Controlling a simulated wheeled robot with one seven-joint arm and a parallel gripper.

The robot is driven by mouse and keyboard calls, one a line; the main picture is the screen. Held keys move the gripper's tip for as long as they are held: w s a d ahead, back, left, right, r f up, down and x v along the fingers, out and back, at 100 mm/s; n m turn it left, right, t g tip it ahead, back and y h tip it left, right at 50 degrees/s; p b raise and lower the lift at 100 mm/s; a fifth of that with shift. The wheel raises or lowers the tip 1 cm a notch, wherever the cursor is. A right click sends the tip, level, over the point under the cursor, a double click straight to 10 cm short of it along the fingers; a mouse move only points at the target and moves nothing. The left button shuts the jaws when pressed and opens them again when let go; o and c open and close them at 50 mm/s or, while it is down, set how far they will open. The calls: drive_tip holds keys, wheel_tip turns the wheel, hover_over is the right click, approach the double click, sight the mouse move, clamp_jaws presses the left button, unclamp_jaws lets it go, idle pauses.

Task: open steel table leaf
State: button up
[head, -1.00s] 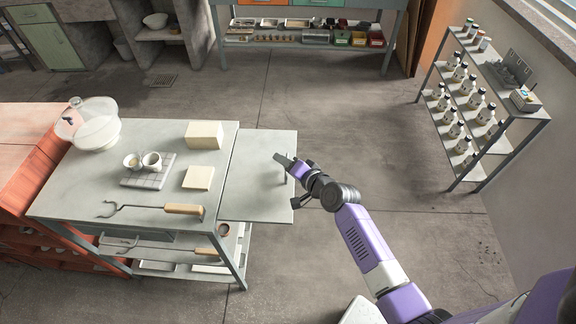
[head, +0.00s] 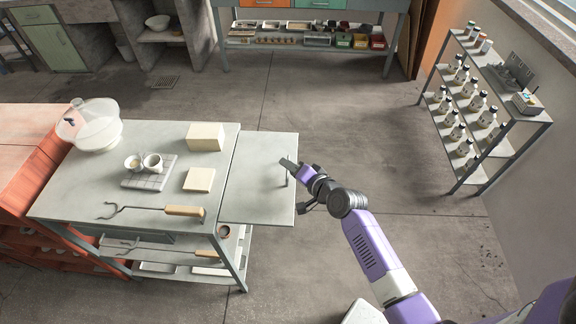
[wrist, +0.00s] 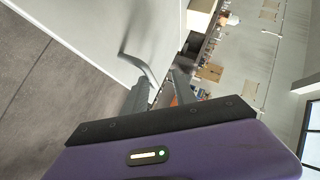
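The steel table leaf (head: 255,180) is a plain grey panel at the right end of the steel table (head: 75,190). It lies about level with the top in the head view. In the wrist view the leaf (wrist: 85,30) fills the upper left, and a thin bent grey handle (wrist: 137,60) stands off it. My gripper (head: 291,166) is over the leaf's right side. In the wrist view its two fingers (wrist: 160,92) are apart with a gap between them. The handle's end reaches the left finger; I cannot tell whether they touch.
The table holds a glass-domed vessel (head: 97,130), cups on a tile (head: 135,181), two pale blocks (head: 205,136) and a wooden-handled tool (head: 183,210). A bottle rack (head: 483,75) stands at the right wall. The floor (head: 345,110) between is clear.

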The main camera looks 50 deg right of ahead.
drive_tip(key=v, duration=0.6)
drive_tip(key=shift+s+r, duration=0.1)
idle(0.5)
wheel_tip(320, 180, up, 6)
drive_tip(key=s+n+t+h, duration=0.2)
drive_tip(key=s+n, duration=0.1)
drive_tip(key=n, duration=0.1)
drive_tip(key=s+a+r+n+y+b, duration=0.1)
drive_tip(key=s+a+r+n, duration=0.3)
drive_tip(key=s+a, duration=0.7)
drive_tip(key=s+a+r+n+y+b, duration=0.1)
drive_tip(key=s+a+r+n+y, duration=0.3)
drive_tip(key=s+a+n, duration=0.3)
drive_tip(key=s+a, duration=0.4)
drive_tip(key=shift+s+a+n, duration=0.2)
drive_tip(key=shift+n, duration=0.1)
